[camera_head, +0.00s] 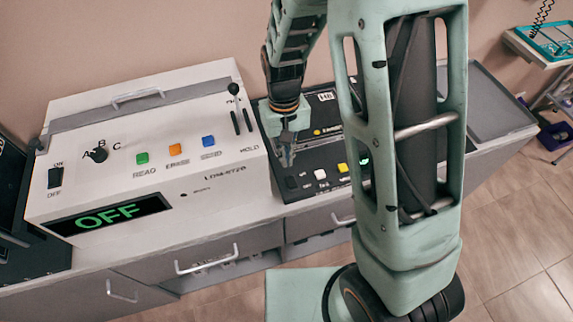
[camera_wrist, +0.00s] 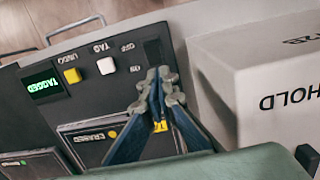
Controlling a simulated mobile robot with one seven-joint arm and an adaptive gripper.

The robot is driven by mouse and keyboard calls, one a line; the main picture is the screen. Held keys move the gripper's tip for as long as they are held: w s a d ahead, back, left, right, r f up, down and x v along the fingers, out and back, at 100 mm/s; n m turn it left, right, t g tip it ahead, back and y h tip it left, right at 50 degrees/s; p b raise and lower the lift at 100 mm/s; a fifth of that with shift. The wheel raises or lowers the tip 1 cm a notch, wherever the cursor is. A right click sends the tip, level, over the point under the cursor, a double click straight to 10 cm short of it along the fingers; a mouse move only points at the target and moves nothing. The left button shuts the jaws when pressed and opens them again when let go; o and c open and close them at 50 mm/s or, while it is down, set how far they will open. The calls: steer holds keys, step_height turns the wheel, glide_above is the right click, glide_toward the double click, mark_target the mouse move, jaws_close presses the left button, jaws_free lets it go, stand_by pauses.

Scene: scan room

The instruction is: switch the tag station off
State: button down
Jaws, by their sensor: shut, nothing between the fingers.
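The tag station is a black panel (camera_head: 309,192) right of the white machine, also in the wrist view (camera_wrist: 105,98). Its green display reads TAGGED (camera_wrist: 42,85), so it is lit. Beside the display are a yellow UNDO button (camera_wrist: 72,76) and a white TAG button (camera_wrist: 106,66). A dark switch (camera_wrist: 153,52) sits by small labels, OFF and apparently ON; its tilt is unclear. My gripper (camera_head: 288,160) is shut and empty, pointing down over the panel near the switch. Its tips in the wrist view (camera_wrist: 158,76) are close to the switch; contact cannot be told.
The white machine (camera_head: 230,176) at left stands higher than the panel, its side wall close to my gripper. It has its own display reading OFF (camera_head: 110,215), a knob, coloured buttons and a lever (camera_head: 236,95). A grey tray (camera_head: 490,105) is at right.

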step_height(320, 180, up, 8)
steer(key=w, duration=0.1)
steer(key=shift+w+f, duration=0.15)
steer(key=shift+f, duration=0.05)
stand_by(0.4)
